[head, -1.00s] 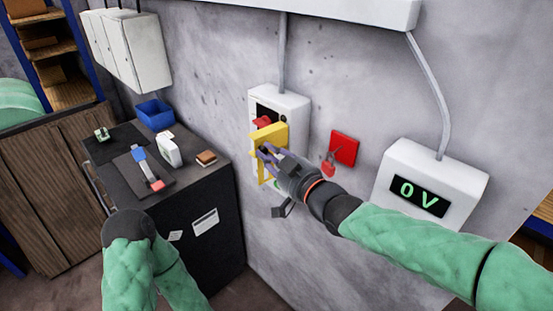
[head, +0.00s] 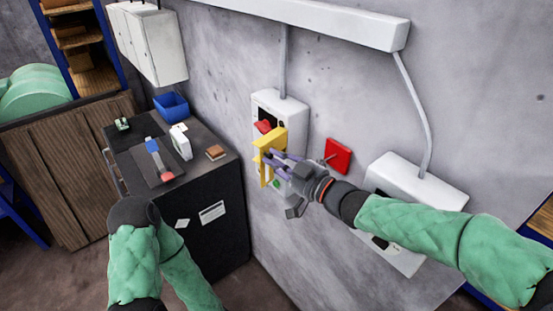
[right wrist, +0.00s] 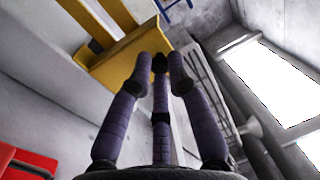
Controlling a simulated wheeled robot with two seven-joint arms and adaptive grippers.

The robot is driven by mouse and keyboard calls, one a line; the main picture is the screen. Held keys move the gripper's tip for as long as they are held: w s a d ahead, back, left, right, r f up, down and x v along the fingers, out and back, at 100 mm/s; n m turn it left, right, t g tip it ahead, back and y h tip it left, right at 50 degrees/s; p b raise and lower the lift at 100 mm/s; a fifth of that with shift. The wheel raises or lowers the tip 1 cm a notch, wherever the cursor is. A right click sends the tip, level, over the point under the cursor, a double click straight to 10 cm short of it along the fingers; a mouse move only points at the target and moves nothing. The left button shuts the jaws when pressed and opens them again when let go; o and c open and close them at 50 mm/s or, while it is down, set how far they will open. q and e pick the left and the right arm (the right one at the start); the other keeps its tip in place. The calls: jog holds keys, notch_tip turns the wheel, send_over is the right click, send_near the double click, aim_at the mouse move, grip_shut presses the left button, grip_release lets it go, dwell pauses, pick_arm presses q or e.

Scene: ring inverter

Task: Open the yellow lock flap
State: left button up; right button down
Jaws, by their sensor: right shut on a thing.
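The yellow lock flap (head: 268,140) is a frame-like piece at the front of the white wall box (head: 293,108), below a red switch (head: 263,126). It stands out from the box at an angle. My right gripper (head: 277,160) is at the flap's right side, its purple fingers shut on the flap. In the right wrist view, the flap (right wrist: 112,58) is at the upper left, with the fingertips (right wrist: 160,62) at its edge. The exact contact is partly hidden. My left arm is folded at the lower left, and its gripper is out of view.
A red wall plate (head: 339,155) is right of the box. A white display box (head: 410,180) is farther right, partly behind my right arm. A dark cabinet (head: 215,240) at left holds a blue bin (head: 171,106) and small items.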

jog(key=shift+w+r, duration=0.1)
jog(key=shift+r, duration=0.4)
jog(key=c, duration=1.2)
grip_release()
jog(key=shift+f, duration=0.2)
notch_tip(320, 180, up, 10)
